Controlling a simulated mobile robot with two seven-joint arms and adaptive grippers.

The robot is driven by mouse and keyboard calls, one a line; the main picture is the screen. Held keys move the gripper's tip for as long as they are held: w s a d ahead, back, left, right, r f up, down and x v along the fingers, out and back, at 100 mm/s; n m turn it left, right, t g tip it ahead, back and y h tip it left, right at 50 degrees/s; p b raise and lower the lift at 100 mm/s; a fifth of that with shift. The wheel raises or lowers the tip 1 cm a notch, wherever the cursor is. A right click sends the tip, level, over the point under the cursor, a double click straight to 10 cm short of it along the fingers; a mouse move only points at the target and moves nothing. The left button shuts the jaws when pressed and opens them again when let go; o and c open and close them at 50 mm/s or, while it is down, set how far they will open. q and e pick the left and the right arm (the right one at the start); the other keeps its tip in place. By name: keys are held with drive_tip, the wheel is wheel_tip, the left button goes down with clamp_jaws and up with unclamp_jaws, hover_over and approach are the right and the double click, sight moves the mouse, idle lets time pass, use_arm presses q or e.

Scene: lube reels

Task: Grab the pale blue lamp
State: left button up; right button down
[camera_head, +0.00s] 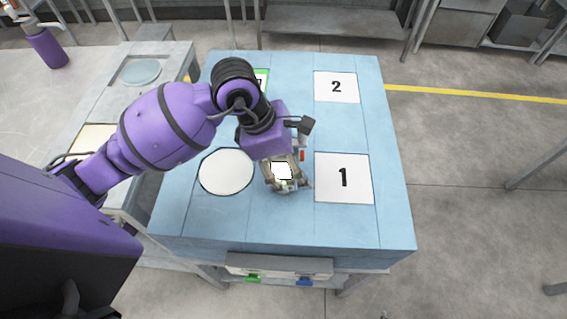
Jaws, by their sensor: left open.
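My left gripper (287,185) reaches over the blue-topped table (395,215) from the left and points down between the white circle and the square marked 1. Its jaws are open. A small white patch with green edges (281,171) shows between its fingers; I cannot tell whether it is an object or a marking on the table. I cannot make out a pale blue lamp for certain; the gripper and wrist hide part of the tabletop. My right gripper is not in view.
The table bears a white circle (226,171), a square marked 1 (357,178) and a square marked 2 (336,87). A green-edged marking (262,77) is partly hidden behind my arm. A grey side table (180,62) with a pale blue disc (140,72) stands left.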

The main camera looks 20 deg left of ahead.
use_arm(q)
drive_tip(key=c, duration=1.6)
drive_tip(key=shift+r, duration=0.1)
